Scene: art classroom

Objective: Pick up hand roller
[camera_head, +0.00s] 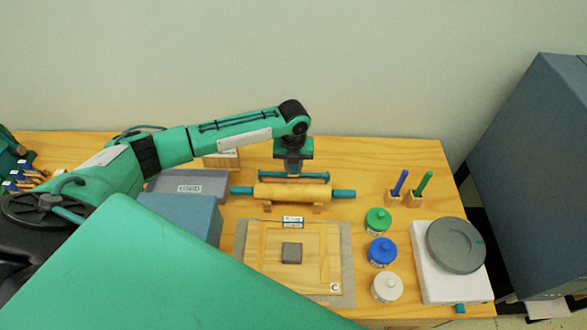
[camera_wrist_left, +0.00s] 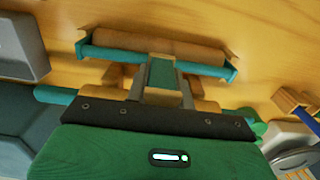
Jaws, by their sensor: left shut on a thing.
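The hand roller (camera_wrist_left: 158,46) has a brown cylinder in a teal frame with a teal handle. In the head view the hand roller (camera_head: 294,175) is just behind the rolling pin, partly covered by my gripper. My left gripper (camera_head: 293,165) points down over it. In the left wrist view the grey fingers of my left gripper (camera_wrist_left: 163,88) are on both sides of the teal handle and shut on it. I cannot tell whether the roller touches the table. My right gripper is not in view.
A wooden rolling pin (camera_head: 292,192) with teal handles lies on rests close in front. A grey tray (camera_head: 205,182) is at left. A framed board (camera_head: 260,274), colored jars (camera_head: 381,251), pen holders (camera_head: 394,198) and a grey turntable (camera_head: 455,245) stand in front and right.

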